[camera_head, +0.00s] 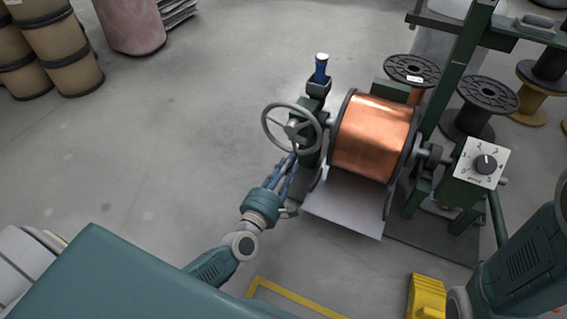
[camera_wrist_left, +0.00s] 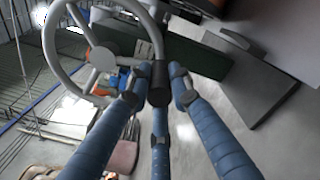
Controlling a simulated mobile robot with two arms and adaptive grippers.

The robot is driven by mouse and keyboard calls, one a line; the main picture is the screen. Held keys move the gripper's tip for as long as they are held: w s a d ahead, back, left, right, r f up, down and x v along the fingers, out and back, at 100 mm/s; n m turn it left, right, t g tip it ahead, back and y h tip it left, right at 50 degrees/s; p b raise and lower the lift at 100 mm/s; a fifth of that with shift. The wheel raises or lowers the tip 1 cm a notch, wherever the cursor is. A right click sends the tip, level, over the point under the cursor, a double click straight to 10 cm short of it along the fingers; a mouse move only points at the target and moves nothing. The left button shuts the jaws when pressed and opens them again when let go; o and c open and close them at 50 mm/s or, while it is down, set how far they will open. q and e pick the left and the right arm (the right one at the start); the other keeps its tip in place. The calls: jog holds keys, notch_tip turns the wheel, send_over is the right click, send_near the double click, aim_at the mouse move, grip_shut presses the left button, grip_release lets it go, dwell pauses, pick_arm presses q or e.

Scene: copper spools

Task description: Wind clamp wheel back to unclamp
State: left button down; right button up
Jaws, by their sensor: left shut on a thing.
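The grey clamp wheel (camera_head: 268,122) has spokes and a round rim and stands on the left side of the green winding stand. My left gripper (camera_head: 291,158) reaches up from below to the wheel's lower edge. In the left wrist view the wheel (camera_wrist_left: 52,38) fills the upper left. A copper spool (camera_head: 370,137) with dark flanges sits in the stand, right of the wheel. My right gripper is out of view.
A white dial box (camera_head: 482,168) is at the stand's right. Dark empty spools (camera_head: 487,95) stand behind it. A yellow object (camera_head: 427,297) is at the lower right.

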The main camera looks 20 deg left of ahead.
pick_arm(q)
jog(key=shift+s+d+f, duration=0.1)
jog(key=shift+d+f, duration=0.05)
jog(key=shift+d, duration=0.25)
jog(key=shift+s+d+f, duration=0.1)
jog(key=shift+d, duration=0.3)
jog(key=c, duration=1.6)
grip_release()
jog(key=shift+o, duration=0.2)
jog(key=shift+w+r, duration=0.1)
jog(key=shift+r, duration=0.05)
jog(key=s, duration=0.7)
jog(key=shift+s+a, duration=0.2)
jog(key=shift+s, duration=0.05)
